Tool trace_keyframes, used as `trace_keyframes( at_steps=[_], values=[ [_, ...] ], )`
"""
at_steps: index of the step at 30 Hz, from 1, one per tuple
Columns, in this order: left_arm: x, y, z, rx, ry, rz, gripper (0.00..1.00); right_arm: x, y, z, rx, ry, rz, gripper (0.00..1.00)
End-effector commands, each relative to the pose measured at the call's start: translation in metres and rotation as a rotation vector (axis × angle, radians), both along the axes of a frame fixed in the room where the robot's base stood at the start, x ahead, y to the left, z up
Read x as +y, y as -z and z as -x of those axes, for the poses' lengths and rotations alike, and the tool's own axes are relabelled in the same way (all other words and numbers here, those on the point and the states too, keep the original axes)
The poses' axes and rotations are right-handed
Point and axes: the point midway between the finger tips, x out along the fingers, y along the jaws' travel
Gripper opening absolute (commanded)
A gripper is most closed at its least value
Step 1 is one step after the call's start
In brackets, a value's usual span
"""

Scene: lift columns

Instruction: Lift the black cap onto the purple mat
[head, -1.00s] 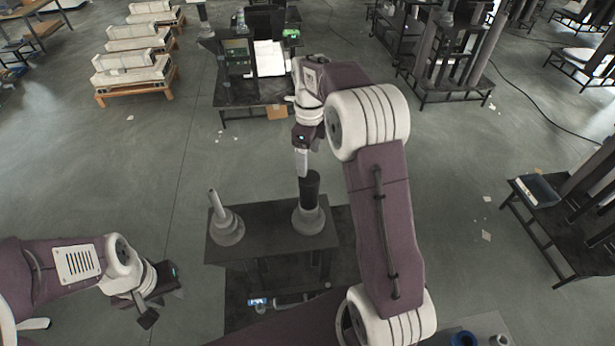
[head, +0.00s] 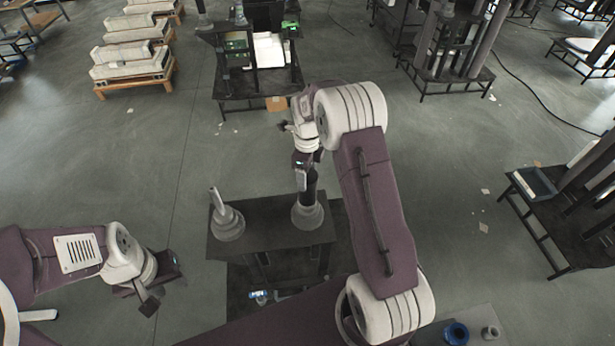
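A black cylindrical cap (head: 310,188) stands upright on the grey flared base of the right-hand column on a small dark table (head: 265,240). My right gripper (head: 303,180) points down at the cap's upper part, with a pale finger along its left side. The other finger is hidden, so I cannot tell whether it grips. My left gripper (head: 166,293) is low at the left, empty, its fingers apart, away from the table. I cannot make out a purple mat.
A second grey column (head: 227,218) with a thin stem stands on the table's left. A blue ring (head: 456,333) and a small grey part (head: 490,332) lie on a surface at bottom right. A blue tray (head: 536,183) sits on a rack at right. Open floor lies between.

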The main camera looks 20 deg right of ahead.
Motion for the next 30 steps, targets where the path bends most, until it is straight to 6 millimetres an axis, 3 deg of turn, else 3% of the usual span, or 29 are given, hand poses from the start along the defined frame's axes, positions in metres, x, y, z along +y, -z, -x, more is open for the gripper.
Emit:
trace_keyframes(
  at_steps=[1,4,5,14,20,30],
  values=[
    [0.0,0.0,0.0,0.0,0.0,0.0,0.36,0.0,0.0,0.0,0.0,0.0,0.0,0.46],
    [0.0,0.0,0.0,0.0,0.0,0.0,0.36,0.0,0.0,0.0,0.0,0.0,0.0,0.18],
    [0.0,0.0,0.0,0.0,0.0,0.0,0.36,0.0,-0.001,0.0,0.0,0.0,0.0,0.12],
    [0.0,0.003,0.0,0.0,0.0,0.0,0.36,0.0,-0.005,-0.001,-0.003,0.0,0.0,0.12],
    [0.0,0.019,0.0,0.0,0.0,0.0,0.36,0.0,-0.034,-0.002,-0.008,0.0,0.001,0.12],
    [0.0,0.051,0.0,0.0,0.0,0.0,0.36,-0.015,-0.08,0.07,-0.006,0.002,0.001,0.12]
  ],
)
